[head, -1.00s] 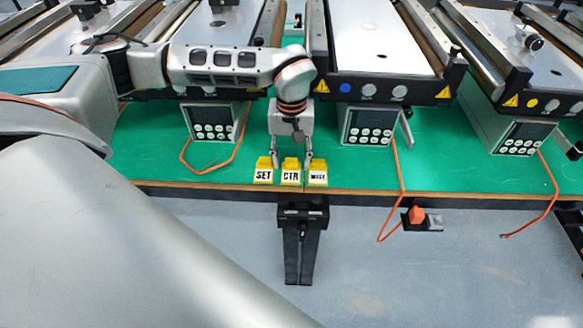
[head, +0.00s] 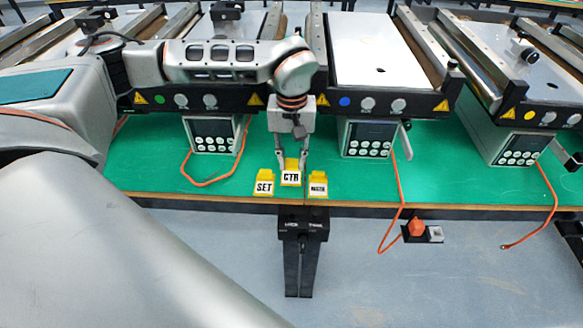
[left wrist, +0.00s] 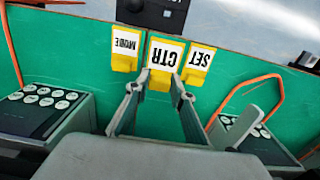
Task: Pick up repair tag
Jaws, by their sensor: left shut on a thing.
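Three yellow tags with white labels are at the front edge of the green table. The tag marked CTR (head: 291,178) is in the middle; in the left wrist view it also shows, upside down (left wrist: 165,58). My left gripper (head: 291,166) is shut on the CTR tag from above and holds it slightly higher than its neighbours. The SET tag (head: 264,184) stands to its left and the MODE tag (left wrist: 125,48) to its right in the head view. No label reads "repair". The CTR tag's back is partly hidden by the fingers. My right gripper is not in view.
Mini conveyors (head: 375,60) with keypad boxes (head: 368,138) line the green table (head: 440,165) behind the tags. Orange cables (head: 397,185) loop over the table and its edge. A black device (head: 302,225) is at the front edge just below the tags.

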